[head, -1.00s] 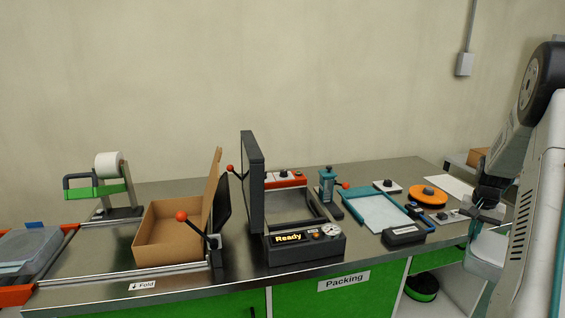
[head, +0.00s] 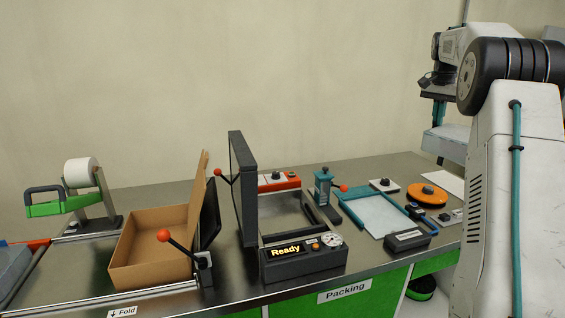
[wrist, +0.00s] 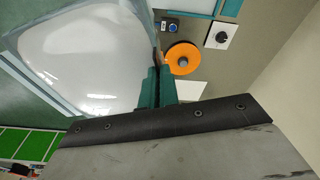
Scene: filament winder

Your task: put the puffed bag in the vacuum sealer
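The vacuum sealer (head: 304,262) stands at the middle of the bench, its panel lit "Ready". Its dark lid (head: 242,190) stands upright at the left, leaving the chamber open. My gripper (head: 435,110) is at the right, raised above the bench's right end and well apart from the sealer. The pale puffed bag (head: 449,143) hangs under it. In the wrist view the bag (wrist: 85,45) is clear and swollen, with its edge at the teal fingers (wrist: 157,75), which look shut on it. The exact pinch is partly hidden.
An open carton (head: 150,250) and a tape dispenser (head: 80,195) stand left of the sealer. A teal-edged tray (head: 378,213), a dark box (head: 407,240) and an orange disc (head: 427,194) lie to its right. A ball-ended lever (head: 175,243) sticks up by the carton.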

